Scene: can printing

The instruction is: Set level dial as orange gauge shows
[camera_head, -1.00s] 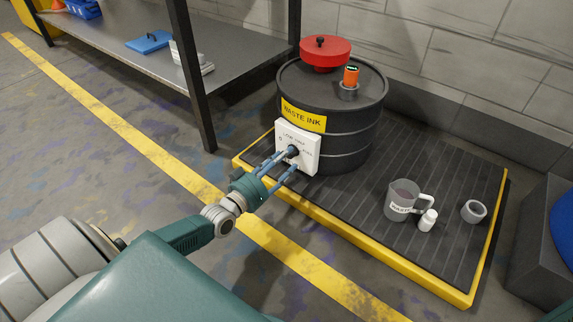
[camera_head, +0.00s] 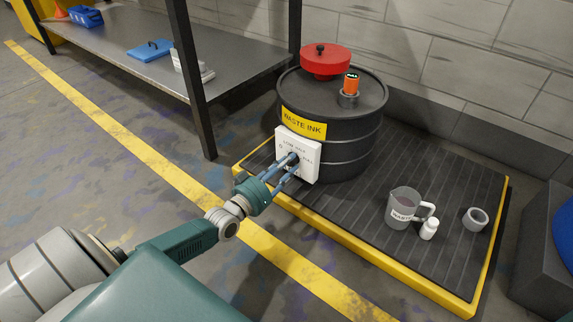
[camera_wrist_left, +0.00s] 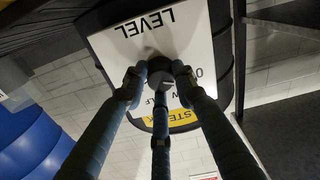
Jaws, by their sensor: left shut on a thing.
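The black waste ink drum (camera_head: 352,150) stands upright on a tray. The orange gauge (camera_head: 351,86) stands on the drum's lid, with a small lit green display on top, too small to read. A white level panel (camera_head: 312,172) with LOW, HALF and FULL marks is on the drum's front. My left gripper (camera_head: 293,161) reaches the panel and is shut on the level dial, which its fingers mostly hide in the head view. In the left wrist view the dark round dial (camera_wrist_left: 160,70) sits between the blue fingers. Its exact setting is unclear.
A red funnel-like lid (camera_head: 325,60) sits on the drum. The black tray (camera_head: 420,170) with yellow edges holds a waste jug (camera_head: 402,207), a white bottle (camera_head: 429,229) and a grey ring (camera_head: 475,219). A metal shelf (camera_head: 230,55) stands left. Floor in front is clear.

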